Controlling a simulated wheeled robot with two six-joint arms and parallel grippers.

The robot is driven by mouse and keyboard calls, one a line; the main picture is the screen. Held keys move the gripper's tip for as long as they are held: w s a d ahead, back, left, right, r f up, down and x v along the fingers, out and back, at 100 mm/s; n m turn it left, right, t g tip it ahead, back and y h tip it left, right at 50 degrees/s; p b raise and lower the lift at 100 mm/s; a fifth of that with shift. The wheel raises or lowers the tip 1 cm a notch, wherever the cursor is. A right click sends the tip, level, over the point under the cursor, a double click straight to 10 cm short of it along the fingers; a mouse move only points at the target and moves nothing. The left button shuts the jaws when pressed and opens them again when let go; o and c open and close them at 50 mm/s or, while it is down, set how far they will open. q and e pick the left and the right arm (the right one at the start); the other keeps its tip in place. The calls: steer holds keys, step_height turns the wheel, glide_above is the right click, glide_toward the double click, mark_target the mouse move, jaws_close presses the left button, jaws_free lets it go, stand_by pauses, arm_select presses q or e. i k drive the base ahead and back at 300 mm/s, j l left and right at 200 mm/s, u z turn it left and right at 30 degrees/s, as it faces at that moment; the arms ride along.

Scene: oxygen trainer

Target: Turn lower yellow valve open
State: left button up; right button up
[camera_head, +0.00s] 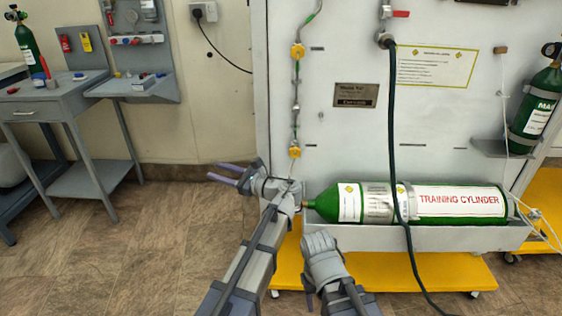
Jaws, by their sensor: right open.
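The lower yellow valve (295,152) sits on a thin vertical pipe on the white panel. A similar upper yellow valve (297,51) is higher on the same pipe. My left gripper (214,171) has purple fingers spread apart and empty. They point left, away from the panel, over the floor. Its wrist is just below and left of the lower valve; I cannot tell whether they touch. My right gripper (309,285) is low in front of the cylinder tray, left of the hose. It is open, its fingers mostly hidden by its own wrist.
A green training cylinder (455,203) lies in a grey tray (450,238) right of my wrists. A dark hose (392,130) hangs in front of it. A yellow base (420,272) juts out below. A grey workbench (50,100) stands at the left. The floor between is clear.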

mark_target(294, 152)
steer(key=j+z, duration=0.1)
steer(key=z, duration=0.35)
steer(key=j+z, duration=0.15)
steer(key=z, duration=0.3)
steer(key=j+z, duration=0.15)
steer(key=z, duration=0.3)
steer(key=k+j+z, duration=0.2)
steer(key=j, duration=0.2)
steer(key=j+z, duration=0.25)
steer(key=k+j+z, duration=0.2)
steer(key=j, duration=0.25)
steer(key=k+j+z, duration=0.25)
steer(key=k+j, duration=0.15)
steer(key=j, duration=0.15)
steer(key=k+j, duration=0.1)
steer(key=j, duration=0.25)
steer(key=k+j, duration=0.15)
steer(key=j, duration=0.4)
steer(key=i, duration=0.05)
